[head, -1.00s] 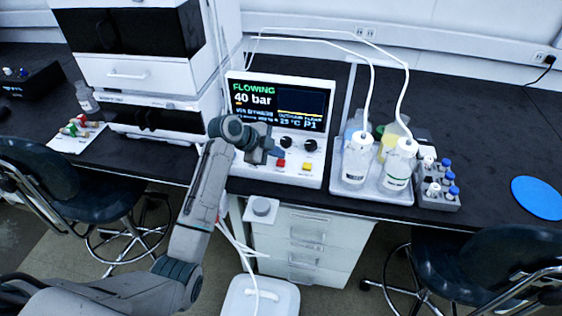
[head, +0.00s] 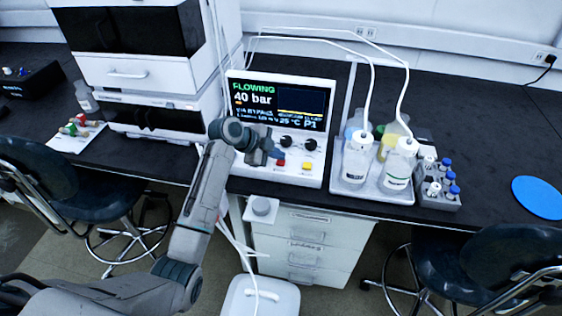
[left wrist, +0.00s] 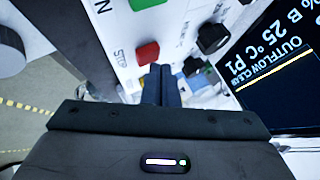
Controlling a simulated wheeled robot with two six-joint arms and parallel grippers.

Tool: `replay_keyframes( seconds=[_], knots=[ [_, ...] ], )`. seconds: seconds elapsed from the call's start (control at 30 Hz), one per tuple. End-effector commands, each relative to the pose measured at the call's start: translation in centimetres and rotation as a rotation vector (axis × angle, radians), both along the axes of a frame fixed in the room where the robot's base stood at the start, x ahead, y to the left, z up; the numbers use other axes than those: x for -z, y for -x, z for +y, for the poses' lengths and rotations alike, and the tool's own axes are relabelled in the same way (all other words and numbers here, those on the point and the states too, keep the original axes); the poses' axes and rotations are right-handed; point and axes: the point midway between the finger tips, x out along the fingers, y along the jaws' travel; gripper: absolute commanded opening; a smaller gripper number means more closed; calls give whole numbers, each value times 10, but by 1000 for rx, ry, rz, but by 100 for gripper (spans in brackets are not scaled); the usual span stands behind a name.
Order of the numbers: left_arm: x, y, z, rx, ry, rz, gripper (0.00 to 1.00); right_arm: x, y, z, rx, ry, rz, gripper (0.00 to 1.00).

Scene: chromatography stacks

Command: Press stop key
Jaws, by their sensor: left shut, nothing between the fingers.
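The control unit (head: 240,170) has a red key (head: 281,165) on its front panel, partly hidden by my gripper in the head view. In the left wrist view the red key (left wrist: 148,54) shows beside partly readable lettering that begins "ST". My left gripper (head: 278,155) is shut and empty, in front of the panel and close to the red key. In the left wrist view its fingertips (left wrist: 161,72) lie just beside the red key in the picture; I cannot tell whether they touch. The screen (head: 278,104) reads FLOWING and 40 bar. My right gripper is not in view.
A yellow key (head: 307,167) and two black knobs (head: 310,145) are on the panel's right. A green key (left wrist: 148,3) shows at the wrist view's top. A white tray (head: 372,191) with bottles and a vial rack (head: 437,203) stand right of the unit.

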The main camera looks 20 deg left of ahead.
Motion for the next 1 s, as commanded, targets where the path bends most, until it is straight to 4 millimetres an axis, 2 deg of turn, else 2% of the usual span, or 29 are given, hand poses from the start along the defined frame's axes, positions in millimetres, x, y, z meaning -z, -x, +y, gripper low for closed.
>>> replay_keyframes(
  seconds=[1.0],
  knots=[
    [9, 0, 0, 0, 0, 0, 0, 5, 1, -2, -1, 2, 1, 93]
  ],
)
